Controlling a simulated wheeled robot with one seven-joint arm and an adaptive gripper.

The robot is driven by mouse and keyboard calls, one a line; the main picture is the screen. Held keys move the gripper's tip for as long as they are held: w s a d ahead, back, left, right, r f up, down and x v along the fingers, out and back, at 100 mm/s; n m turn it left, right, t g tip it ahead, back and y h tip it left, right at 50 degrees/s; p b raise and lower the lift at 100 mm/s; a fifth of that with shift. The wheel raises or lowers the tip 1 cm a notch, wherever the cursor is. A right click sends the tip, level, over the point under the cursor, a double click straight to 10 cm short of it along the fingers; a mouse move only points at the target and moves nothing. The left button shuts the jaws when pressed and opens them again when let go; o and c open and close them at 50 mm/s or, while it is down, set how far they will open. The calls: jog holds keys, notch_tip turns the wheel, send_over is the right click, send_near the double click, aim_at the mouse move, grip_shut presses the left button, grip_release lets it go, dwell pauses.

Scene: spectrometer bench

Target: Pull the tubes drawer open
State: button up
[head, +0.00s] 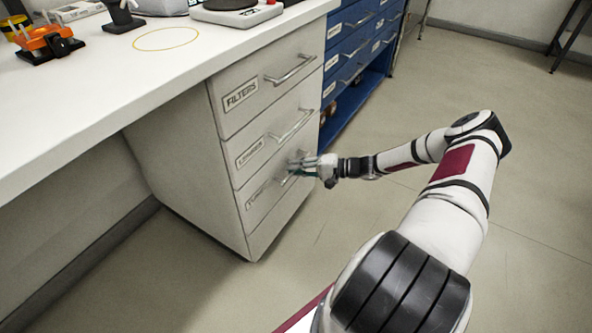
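The white drawer unit (170,150) under the bench has labelled drawers stacked one above another. The top label reads FILTERS. The lowest labelled drawer (265,205) has a small label starting with T, which fits the tubes drawer. It looks shut, its front in line with the drawers above. My gripper (297,168) is at the right part of this drawer's front, by its handle.
The filters drawer (265,92) and the middle drawer (270,137) above look shut, with bar handles sticking out. A blue cabinet (345,60) stands behind to the right. The floor (330,235) in front of the drawers is clear apart from my arm.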

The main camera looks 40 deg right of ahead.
grip_shut()
jog(key=s+d, duration=0.4)
jog(key=s, duration=0.9)
jog(key=s+d+b, duration=0.1)
jog(key=s+d, duration=0.4)
jog(key=s, duration=0.8)
jog(key=s+d+b, duration=0.1)
jog(key=s+d, duration=0.4)
jog(key=s, duration=0.8)
jog(key=shift+s+d, duration=0.1)
grip_release()
